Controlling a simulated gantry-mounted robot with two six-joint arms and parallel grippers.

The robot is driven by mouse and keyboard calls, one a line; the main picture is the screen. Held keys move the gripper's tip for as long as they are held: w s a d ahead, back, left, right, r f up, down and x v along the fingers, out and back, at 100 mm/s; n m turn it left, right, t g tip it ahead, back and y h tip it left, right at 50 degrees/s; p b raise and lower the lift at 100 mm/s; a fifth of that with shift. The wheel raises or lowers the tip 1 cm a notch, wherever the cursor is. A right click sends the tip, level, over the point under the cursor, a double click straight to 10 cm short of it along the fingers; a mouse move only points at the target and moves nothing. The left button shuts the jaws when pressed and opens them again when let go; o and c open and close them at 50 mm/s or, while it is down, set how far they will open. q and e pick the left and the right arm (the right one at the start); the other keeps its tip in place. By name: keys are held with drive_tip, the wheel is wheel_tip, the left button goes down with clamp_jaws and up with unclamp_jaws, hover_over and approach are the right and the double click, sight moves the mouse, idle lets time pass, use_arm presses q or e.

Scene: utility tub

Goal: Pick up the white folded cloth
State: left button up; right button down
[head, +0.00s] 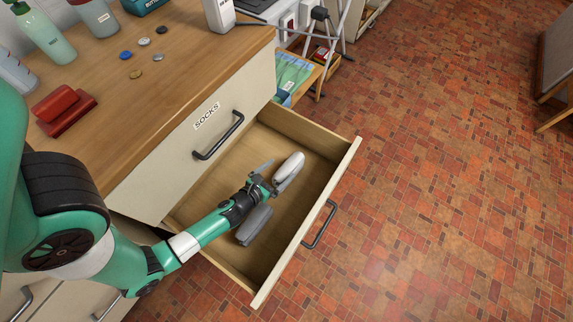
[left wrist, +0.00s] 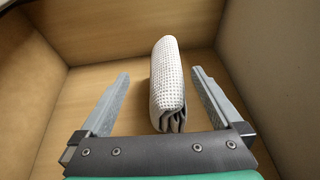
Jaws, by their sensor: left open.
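The white folded cloth (head: 290,168) stands on edge inside the open drawer, towards its far end. It is pale with a waffle texture and visible folds at its near end in the left wrist view (left wrist: 167,88). My left gripper (head: 276,180) reaches down into the drawer (head: 333,181) and is open. In the left wrist view its two fingers (left wrist: 160,74) lie on either side of the cloth, with a gap on each side. The right gripper is not in view.
A dark grey folded item (head: 254,225) lies in the drawer beside my wrist. The drawer walls enclose the gripper closely. The wooden counter (head: 150,110) above holds bottles, a red object (head: 65,108) and several small discs. The brick floor (head: 440,180) is clear.

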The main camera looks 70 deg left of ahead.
sight(287, 166)
use_arm(q)
drive_tip(key=b+x, duration=0.1)
drive_tip(key=x, duration=0.3)
drive_tip(key=shift+w+f+b, duration=0.2)
drive_tip(key=shift+f+b, duration=0.15)
drive_tip(key=shift+b, duration=0.05)
drive_tip(key=shift+w+a, duration=0.15)
drive_tip(key=shift+w, duration=0.1)
drive_tip(key=shift+s, duration=0.1)
drive_tip(key=shift+c, duration=0.7)
drive_tip(key=c, duration=1.2)
